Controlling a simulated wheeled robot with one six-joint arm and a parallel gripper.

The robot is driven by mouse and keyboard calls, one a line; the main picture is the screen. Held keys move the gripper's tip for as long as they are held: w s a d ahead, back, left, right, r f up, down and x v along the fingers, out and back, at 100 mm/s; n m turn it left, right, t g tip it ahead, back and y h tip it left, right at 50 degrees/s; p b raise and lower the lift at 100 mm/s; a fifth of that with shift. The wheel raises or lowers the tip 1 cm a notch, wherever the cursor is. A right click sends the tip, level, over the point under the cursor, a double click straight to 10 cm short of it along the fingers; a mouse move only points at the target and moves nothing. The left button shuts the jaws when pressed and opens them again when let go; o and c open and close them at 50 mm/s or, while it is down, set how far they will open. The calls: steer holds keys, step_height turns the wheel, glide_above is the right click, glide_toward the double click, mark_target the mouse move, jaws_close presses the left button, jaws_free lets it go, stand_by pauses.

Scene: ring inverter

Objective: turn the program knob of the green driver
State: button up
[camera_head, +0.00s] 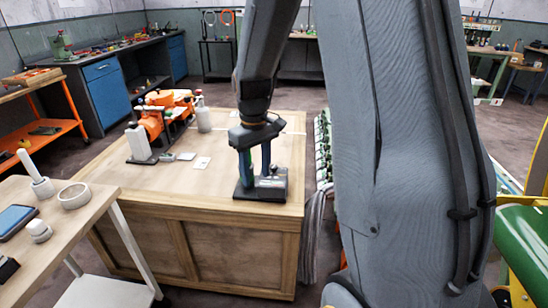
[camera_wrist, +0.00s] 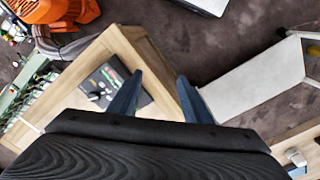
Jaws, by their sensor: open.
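A dark grey device (camera_head: 262,191) with an upright part stands on the near right corner of the wooden crate-like table. A narrow strip of green shows between my fingers, perhaps the green driver. In the wrist view the device's dark panel (camera_wrist: 112,78) shows small coloured marks and a pale knob-like piece (camera_wrist: 95,96); I cannot tell for sure that this is the program knob. My gripper (camera_head: 256,178) points down in front of the device, open with a gap between its fingers. In the wrist view my gripper (camera_wrist: 160,76) has its left finger overlapping the panel, hiding part of it.
The wooden table (camera_head: 225,128) holds orange equipment (camera_head: 160,115), a white bottle (camera_head: 203,118) and small cards to the left. A side table (camera_head: 85,225) with a white ring (camera_head: 74,196) is at front left. A rack (camera_head: 323,150) stands close at the right.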

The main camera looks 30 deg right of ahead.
steer(key=w+d+n+p, duration=0.1)
steer(key=w+d+p, duration=0.1)
steer(key=w+d, duration=0.45)
steer(key=n+p, duration=0.1)
steer(key=n, duration=0.1)
glide_toward(274, 166)
steer(key=shift+s+a, duration=0.15)
steer(key=shift+f, duration=0.2)
step_height(274, 166, down, 7)
steer(key=p, duration=0.2)
steer(key=shift+f+p, duration=0.2)
steer(key=shift+p, duration=0.1)
steer(key=c, duration=1)
